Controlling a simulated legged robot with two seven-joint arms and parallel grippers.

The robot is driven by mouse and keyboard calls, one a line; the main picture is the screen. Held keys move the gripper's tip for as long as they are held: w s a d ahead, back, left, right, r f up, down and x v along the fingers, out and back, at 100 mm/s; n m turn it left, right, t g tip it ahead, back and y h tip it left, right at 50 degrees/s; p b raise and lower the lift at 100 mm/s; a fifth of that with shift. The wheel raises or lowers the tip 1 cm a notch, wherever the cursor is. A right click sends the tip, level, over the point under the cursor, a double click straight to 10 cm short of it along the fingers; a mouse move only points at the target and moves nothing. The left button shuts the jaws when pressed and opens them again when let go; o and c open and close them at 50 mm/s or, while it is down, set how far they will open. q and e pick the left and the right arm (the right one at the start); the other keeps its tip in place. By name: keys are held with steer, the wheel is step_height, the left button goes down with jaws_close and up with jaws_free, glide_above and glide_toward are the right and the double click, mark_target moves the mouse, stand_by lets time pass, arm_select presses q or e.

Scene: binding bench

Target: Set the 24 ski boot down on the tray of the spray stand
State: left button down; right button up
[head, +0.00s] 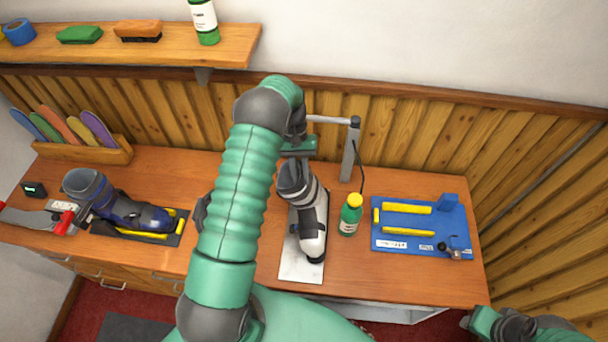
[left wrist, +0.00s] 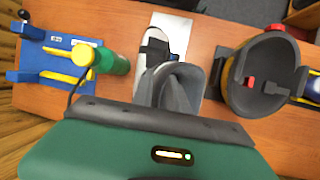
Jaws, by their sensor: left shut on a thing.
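A white and grey ski boot (head: 313,228) is upright over the pale metal tray (head: 298,272) of the spray stand (head: 349,155), toe toward the bottom. My left gripper (head: 298,165) is shut on its cuff. In the left wrist view the grey boot cuff (left wrist: 172,82) is at the jaws, with the tray (left wrist: 181,27) beyond. I cannot tell whether the sole touches the tray, nor read a size number. My right gripper (head: 515,326) is partly in view at the bottom right; its jaws are unclear.
A green bottle with a yellow cap (head: 350,214) stands close right of the boot. A blue jig (head: 410,222) is further right. A dark boot (left wrist: 265,75) stands on the other side, mostly behind my arm. A blue boot (head: 135,215) rests on a black pad at left.

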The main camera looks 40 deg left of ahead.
arm_select(q)
steer(key=shift+s+a, duration=0.2)
steer(key=shift+a, duration=0.1)
stand_by(0.4)
steer(key=c, duration=1.2)
jaws_free()
steer(key=shift+c, duration=0.2)
